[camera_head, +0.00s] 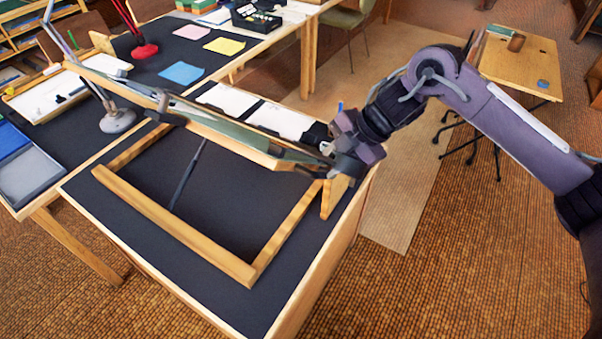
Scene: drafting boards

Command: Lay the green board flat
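The green board (225,128) stands steeply tilted above its wooden base frame (175,225) and shows nearly edge-on, with a light wood edge. A thin dark strut (187,178) slants below it inside the frame. My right gripper (328,151) is at the right end of the board's raised edge and looks in contact with it. Its fingers are partly hidden, so I cannot tell whether they are shut on the board. My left gripper is not in view.
The base frame rests on a dark-topped table (225,300). A lamp with a grey base (117,121) stands behind at the left, its arm close to the board. A blue-grey tray (28,175) lies at far left. White sheets (280,119) lie behind the board.

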